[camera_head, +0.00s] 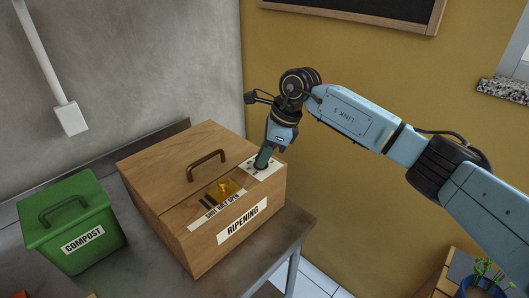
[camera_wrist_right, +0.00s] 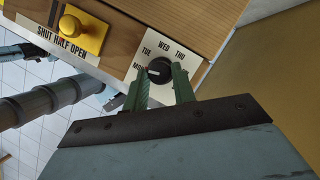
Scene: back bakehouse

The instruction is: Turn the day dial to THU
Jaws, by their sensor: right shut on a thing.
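The day dial (camera_wrist_right: 159,69) is a small round black knob on a cream plate (camera_wrist_right: 134,68), on top of the wooden RIPENING box (camera_head: 165,175). In the right wrist view the plate shows MON, TUE, WED and THU around the knob; MON is partly hidden by a finger. A small pale mark on the knob seems to face the MON side, but it is too small to be sure. My right gripper (camera_wrist_right: 161,85) is shut on the dial, its green fingers on either side. It also shows in the head view, reaching down to the plate (camera_head: 272,166). My left gripper is not in view.
On the same box are a dark handle (camera_head: 207,160) and a yellow slider (camera_head: 226,187) labelled SHUT HALF OPEN. A green COMPOST bin (camera_head: 75,215) stands to the left. A wall is close behind the box; a little bare bench (camera_head: 255,250) shows in front.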

